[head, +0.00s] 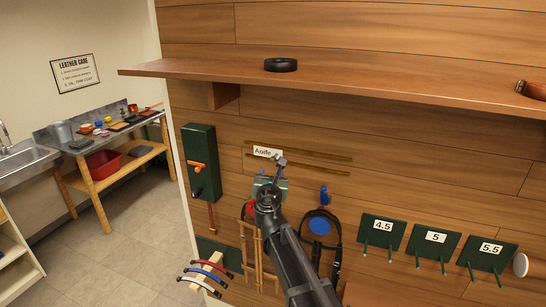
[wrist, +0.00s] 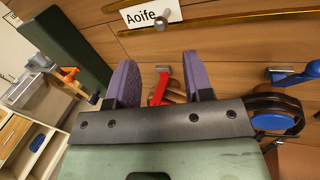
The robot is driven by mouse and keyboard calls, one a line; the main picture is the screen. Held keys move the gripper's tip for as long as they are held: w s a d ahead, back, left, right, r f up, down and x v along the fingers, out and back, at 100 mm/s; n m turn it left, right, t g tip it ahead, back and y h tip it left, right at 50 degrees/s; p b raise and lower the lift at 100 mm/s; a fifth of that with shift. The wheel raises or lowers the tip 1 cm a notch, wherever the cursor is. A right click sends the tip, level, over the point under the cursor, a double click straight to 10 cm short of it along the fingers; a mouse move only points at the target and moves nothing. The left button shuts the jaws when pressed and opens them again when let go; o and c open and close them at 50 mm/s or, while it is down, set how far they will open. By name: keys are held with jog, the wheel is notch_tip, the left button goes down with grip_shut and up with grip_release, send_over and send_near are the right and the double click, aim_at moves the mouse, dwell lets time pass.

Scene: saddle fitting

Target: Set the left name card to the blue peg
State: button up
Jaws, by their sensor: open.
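A white name card reading "Aoife" (head: 263,152) sits on the brass rails (head: 320,170) under the shelf; it also shows at the top of the wrist view (wrist: 145,14), with a small round knob at its lower edge. The blue peg (head: 324,195) is to the right, above a hanging bridle with a blue disc, and shows at the right edge of the wrist view (wrist: 293,75). My gripper (head: 271,173) is open and empty, just below the card. In the wrist view its purple fingers (wrist: 161,75) stand apart, with the red peg (wrist: 160,88) seen between them. No second card is visible.
A wooden shelf (head: 350,86) with a black ring (head: 281,65) juts out above. A green box with an orange handle (head: 198,167) is on the wall at left. Green saddle plates marked 4.5 (head: 381,235), 5 and 5.5 with prongs stand out at right.

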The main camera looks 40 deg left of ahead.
aim_at(273, 161)
jog(key=x, duration=1.1)
jog(key=shift+f, duration=0.1)
jog(key=shift+d, duration=0.1)
grip_shut()
